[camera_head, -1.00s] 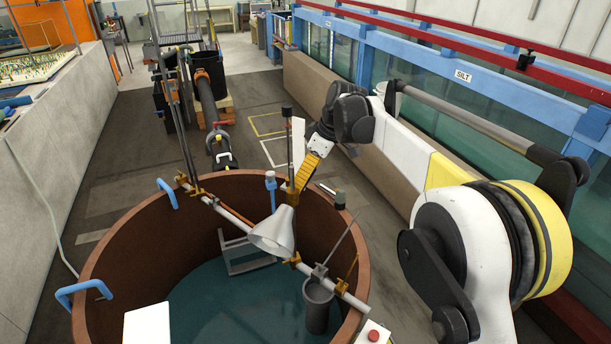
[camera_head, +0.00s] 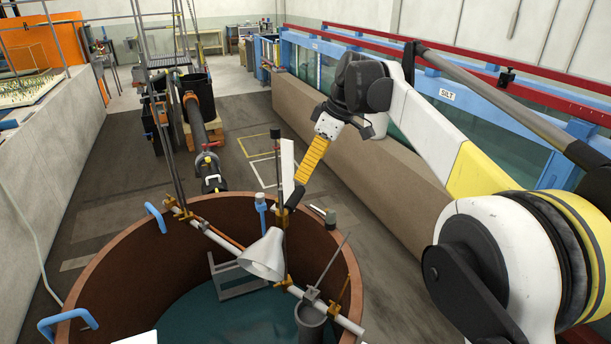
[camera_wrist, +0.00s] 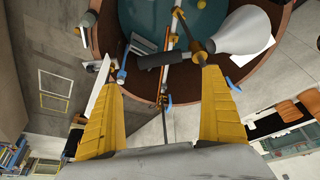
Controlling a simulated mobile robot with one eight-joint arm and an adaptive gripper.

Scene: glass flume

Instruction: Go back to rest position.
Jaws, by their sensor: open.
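My gripper (camera_head: 293,203) points down over the far right rim of the round brown tank in the head view. Its yellow fingers look overlapped from there. In the wrist view my gripper (camera_wrist: 160,82) shows its two yellow fingers well apart, with nothing clamped between them. A black cylindrical knob (camera_wrist: 163,60) on a rod lies in the gap between the fingertips as seen from the wrist; its distance is unclear. The knob (camera_head: 275,133) tops an upright rod in the head view. A white strip (camera_head: 287,168) stands beside the rod, close to the fingers.
The brown tank (camera_head: 110,270) holds dark water. A bar across it carries a white cone (camera_head: 262,256) and a grey cup (camera_head: 311,322). A tan block wall (camera_head: 340,150) and the glass flume run behind my arm. Floor beyond the tank is partly clear.

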